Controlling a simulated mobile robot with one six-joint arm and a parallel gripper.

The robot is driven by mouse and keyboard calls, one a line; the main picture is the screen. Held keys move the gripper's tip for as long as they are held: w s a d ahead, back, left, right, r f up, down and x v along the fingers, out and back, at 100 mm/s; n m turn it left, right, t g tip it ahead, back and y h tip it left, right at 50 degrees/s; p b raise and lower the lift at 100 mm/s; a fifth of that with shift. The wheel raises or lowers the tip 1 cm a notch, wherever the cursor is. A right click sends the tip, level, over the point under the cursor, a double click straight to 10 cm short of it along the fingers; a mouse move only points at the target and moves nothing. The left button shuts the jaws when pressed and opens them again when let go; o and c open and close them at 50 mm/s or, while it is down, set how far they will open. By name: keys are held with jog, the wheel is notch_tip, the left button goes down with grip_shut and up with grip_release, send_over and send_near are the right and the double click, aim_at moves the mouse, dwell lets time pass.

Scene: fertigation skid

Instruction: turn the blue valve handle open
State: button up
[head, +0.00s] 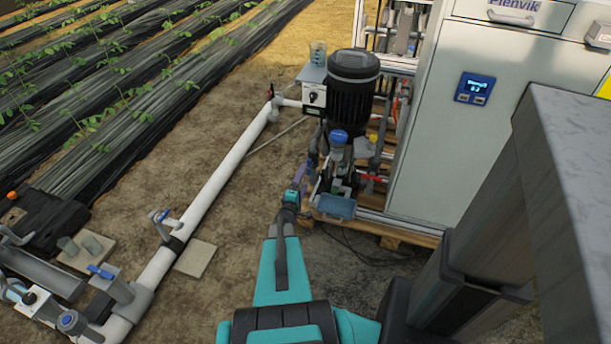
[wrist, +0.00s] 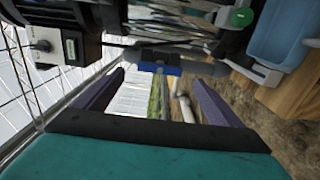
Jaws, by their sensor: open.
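In the wrist view, a small blue handle (wrist: 158,69) lies crosswise on dark pipework, just beyond my fingertips and roughly centred between them. A gap seems to remain between it and my fingers; contact is not visible. My gripper (wrist: 157,82) is open and empty, with its two dark purple fingers spread. In the head view my gripper (head: 300,174) is beside the pump skid, and I cannot make out that handle there. Another blue lever (head: 102,272) shows on the pipe fittings at lower left, far from my gripper.
A black motor (head: 353,85) and a blue-capped part (head: 338,136) stand close past my gripper. A blue tray (head: 336,206) is just to its right. A red handle (head: 372,178) and a large cabinet (head: 455,130) lie farther right. Bare soil lies left, toward the white pipe (head: 220,165).

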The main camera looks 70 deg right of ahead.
jog(key=a, duration=0.7)
jog(key=shift+s+a, duration=0.3)
